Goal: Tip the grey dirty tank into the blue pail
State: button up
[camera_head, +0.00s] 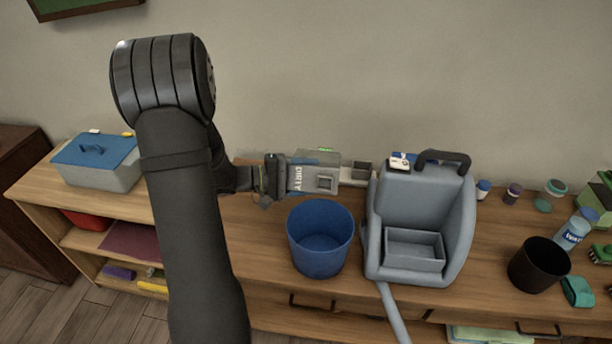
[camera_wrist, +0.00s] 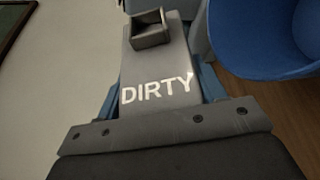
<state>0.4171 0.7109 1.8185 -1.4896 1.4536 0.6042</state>
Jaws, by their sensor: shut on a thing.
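The grey dirty tank (camera_head: 330,178), lettered "DIRTY", is held in my gripper (camera_head: 288,176) behind and above the blue pail. In the wrist view the tank (camera_wrist: 158,60) lies between blue finger parts, with a small square spout at its far end. My gripper (camera_wrist: 158,98) is shut on the tank. The blue pail (camera_head: 320,240) stands upright on the wooden bench, and its inside looks empty. It also shows at the upper right of the wrist view (camera_wrist: 262,45). The tank is apart from the pail, and its contents cannot be seen.
A grey cleaning machine (camera_head: 425,185) with a black handle and a hose stands right of the pail. A black bin (camera_head: 538,266), bottles and small jars are farther right. A blue-lidded box (camera_head: 98,160) sits at the left end of the wooden bench (camera_head: 265,260).

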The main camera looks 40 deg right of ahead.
jog(key=shift+f+m, duration=0.2)
jog(key=shift+m, duration=0.1)
jog(key=shift+f, duration=0.1)
dwell(0.5)
jog(key=shift+f+m+h, duration=0.1)
jog(key=shift+m+h, duration=0.2)
jog(key=shift+f, duration=0.1)
jog(key=shift+f+m, duration=0.15)
jog(key=shift+m, duration=0.25)
jog(key=shift+f, duration=0.1)
dwell(0.4)
jog(key=shift+f+m+h, duration=0.1)
jog(key=shift+m+h, duration=0.2)
jog(key=shift+h, duration=0.1)
jog(key=shift+f, duration=0.1)
